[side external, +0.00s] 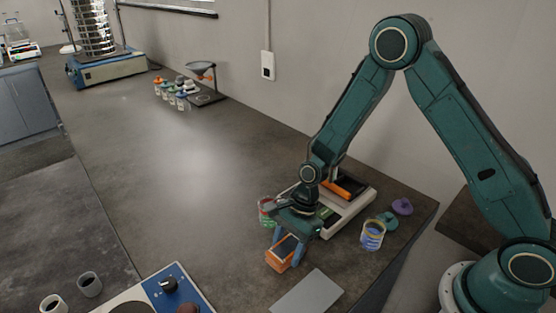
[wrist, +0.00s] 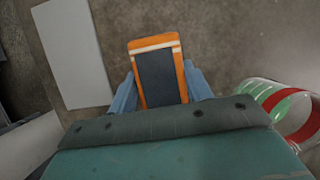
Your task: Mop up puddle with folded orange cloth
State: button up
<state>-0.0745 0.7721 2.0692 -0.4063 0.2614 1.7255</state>
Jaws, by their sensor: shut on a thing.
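My gripper (side external: 286,250) has its blue fingers shut on an orange block-like thing (side external: 277,261) with a dark upper face. In the wrist view this orange piece (wrist: 155,42) shows a pale stripe near its far end, with a finger on each side. It may be the folded orange cloth; I cannot make out folds. It is low over the bench or touching it; I cannot tell which. No clear puddle outline shows. A pale sheen (side external: 190,155) lies on the bench (side external: 125,185), and I cannot tell whether it is liquid or reflected light.
A flat grey sheet (side external: 308,292) lies just in front of my gripper. A red-and-green jar (side external: 265,212) stands close behind it. The middle of the bench is free.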

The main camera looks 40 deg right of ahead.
aim_at(256, 275)
jog(key=a, duration=0.5)
jog(key=w+a, duration=0.1)
jog(key=a, duration=0.1)
jog(key=shift+a, duration=0.35)
notch_tip(256, 275, up, 4)
jog(key=shift+d+r, duration=0.1)
jog(key=shift+r, duration=1.9)
jog(key=shift+w, duration=0.1)
